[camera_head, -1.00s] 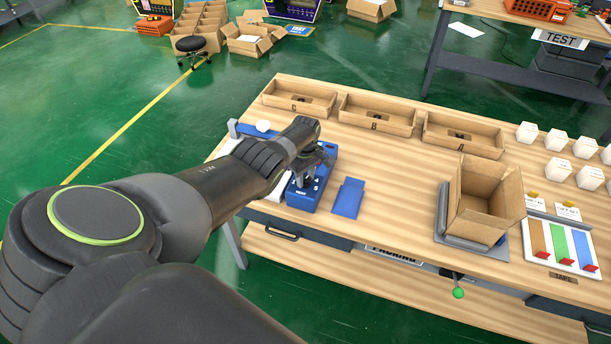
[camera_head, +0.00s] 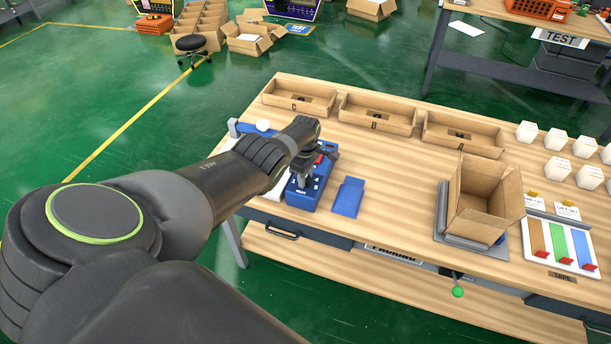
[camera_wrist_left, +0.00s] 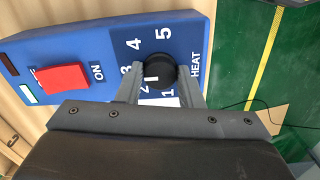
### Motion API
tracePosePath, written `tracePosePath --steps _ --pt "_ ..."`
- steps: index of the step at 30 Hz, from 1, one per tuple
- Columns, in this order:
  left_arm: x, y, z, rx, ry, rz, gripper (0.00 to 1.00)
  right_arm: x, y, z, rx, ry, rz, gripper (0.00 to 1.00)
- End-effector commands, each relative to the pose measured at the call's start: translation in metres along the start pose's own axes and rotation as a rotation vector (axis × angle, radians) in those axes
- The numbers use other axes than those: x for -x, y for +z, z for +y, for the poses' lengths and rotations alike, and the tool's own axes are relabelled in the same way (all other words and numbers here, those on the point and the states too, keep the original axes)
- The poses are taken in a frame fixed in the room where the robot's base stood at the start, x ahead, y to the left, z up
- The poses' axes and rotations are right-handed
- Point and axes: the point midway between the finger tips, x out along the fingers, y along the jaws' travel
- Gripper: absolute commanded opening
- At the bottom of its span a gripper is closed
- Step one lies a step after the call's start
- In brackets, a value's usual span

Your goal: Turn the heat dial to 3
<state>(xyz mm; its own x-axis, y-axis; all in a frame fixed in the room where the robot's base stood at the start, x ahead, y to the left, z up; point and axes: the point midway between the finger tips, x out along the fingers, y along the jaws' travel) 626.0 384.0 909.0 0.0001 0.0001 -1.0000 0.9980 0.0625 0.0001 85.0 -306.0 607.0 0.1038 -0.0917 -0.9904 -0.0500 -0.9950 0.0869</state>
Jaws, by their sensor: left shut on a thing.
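The blue heat control box (camera_head: 305,199) sits near the left front corner of the table. In the left wrist view its blue face (camera_wrist_left: 45,42) shows the numbers 1 to 5 around a round black dial (camera_wrist_left: 160,70), with the word HEAT beside it. A small white mark on the dial points to the side of 2 and 3; the exact number is hard to tell. My left gripper (camera_wrist_left: 158,88) is shut on the dial, one finger at each side. In the head view my left gripper (camera_head: 304,172) hides the dial from above. My right gripper is out of view.
A red switch (camera_wrist_left: 62,77) marked ON is on the same box. A blue flat piece (camera_head: 348,197) lies just right of the box. An open cardboard box (camera_head: 487,207) stands further right. Labelled trays (camera_head: 376,119) line the table's back. The table's middle is clear.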

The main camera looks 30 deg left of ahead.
Motion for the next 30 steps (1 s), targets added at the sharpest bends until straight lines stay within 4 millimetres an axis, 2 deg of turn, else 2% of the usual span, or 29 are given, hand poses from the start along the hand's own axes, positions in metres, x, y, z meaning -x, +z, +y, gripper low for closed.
tracePosePath --steps 1,2,7,17,25,30 --pt "0.000 0.000 0.000 -0.001 0.000 0.000 0.11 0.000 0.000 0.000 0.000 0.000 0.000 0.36" --pt "0.000 0.000 0.000 -0.001 0.000 0.000 0.35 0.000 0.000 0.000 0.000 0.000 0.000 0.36" --pt "0.000 0.000 0.000 -0.001 0.000 0.000 0.55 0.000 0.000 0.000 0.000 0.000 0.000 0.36" --pt "0.003 0.000 0.000 -0.001 0.000 0.000 0.55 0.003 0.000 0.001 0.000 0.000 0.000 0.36" --pt "0.035 0.000 0.000 -0.001 0.001 0.000 0.55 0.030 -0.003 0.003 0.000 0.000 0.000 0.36" --pt "0.040 0.000 0.001 -0.001 0.002 -0.001 0.55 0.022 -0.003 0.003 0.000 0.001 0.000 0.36"
